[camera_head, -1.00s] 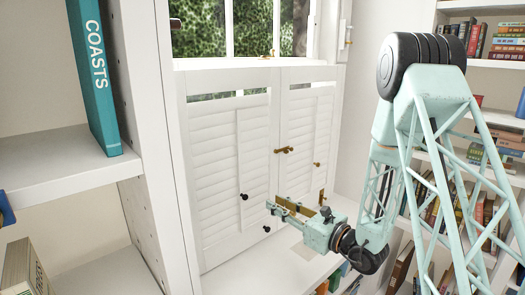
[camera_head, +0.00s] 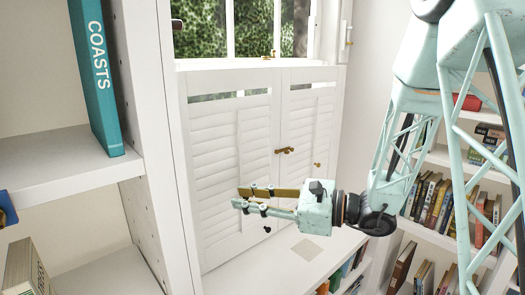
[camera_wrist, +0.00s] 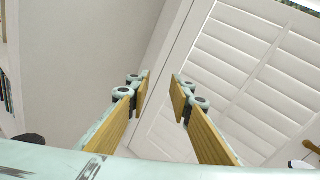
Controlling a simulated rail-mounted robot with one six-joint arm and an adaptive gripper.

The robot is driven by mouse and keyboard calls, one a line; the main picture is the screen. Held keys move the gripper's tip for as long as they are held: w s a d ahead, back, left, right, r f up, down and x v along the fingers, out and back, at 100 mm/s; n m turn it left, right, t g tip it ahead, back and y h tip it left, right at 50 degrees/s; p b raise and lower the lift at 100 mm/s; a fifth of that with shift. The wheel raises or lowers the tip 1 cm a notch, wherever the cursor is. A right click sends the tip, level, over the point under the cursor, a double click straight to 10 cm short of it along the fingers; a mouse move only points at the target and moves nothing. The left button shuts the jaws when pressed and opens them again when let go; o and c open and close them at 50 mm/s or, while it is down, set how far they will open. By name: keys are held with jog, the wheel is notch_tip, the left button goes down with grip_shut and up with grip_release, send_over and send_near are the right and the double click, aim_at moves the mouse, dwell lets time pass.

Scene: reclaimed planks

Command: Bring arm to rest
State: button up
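My gripper (camera_head: 240,197) is level in front of the white louvred shutters (camera_head: 228,150), its fingers pointing left. In the wrist view my gripper (camera_wrist: 160,82) shows two wood-faced fingers with a gap between them and nothing held. The fingers look clear of the shutters, though the exact distance is hard to tell. My pale green arm reaches in from the right of the head view, and part of it is cut off by the frame edge.
A white ledge (camera_head: 275,268) runs below the shutters, with a small beige square (camera_head: 306,250) on it. A white bookshelf with a teal book (camera_head: 97,75) stands at the left. Shelves of books (camera_head: 430,205) stand behind my arm. A brass latch (camera_head: 285,150) sits on the shutters.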

jog(key=s+a+r+n+g+h, duration=0.1)
jog(key=s+r+n+g, duration=0.15)
jog(key=s, duration=0.55)
jog(key=s+a+r+n+g+h, duration=0.1)
jog(key=s+r+n+g, duration=0.2)
jog(key=s, duration=0.5)
jog(key=s+d+f+n+g+h, duration=0.1)
jog(key=s+d+n+h, duration=0.15)
jog(key=s, duration=0.35)
jog(key=s+d+f+n+g+h, duration=0.1)
jog(key=s+d+n+h, duration=0.15)
jog(key=s, duration=0.45)
jog(key=s+d+r+n+t+h, duration=0.1)
jog(key=s+d+n+h, duration=0.3)
jog(key=d, duration=0.7)
jog(key=s+d+r+n+t+h, duration=0.1)
jog(key=s+d+n+t+h, duration=0.3)
jog(key=d, duration=0.7)
jog(key=shift+s+d+r+t+h, duration=0.15)
jog(key=shift+s+d+t+h, duration=0.3)
jog(key=shift+s, duration=0.65)
jog(key=shift+a+n, duration=0.1)
jog(key=shift+n, duration=0.15)
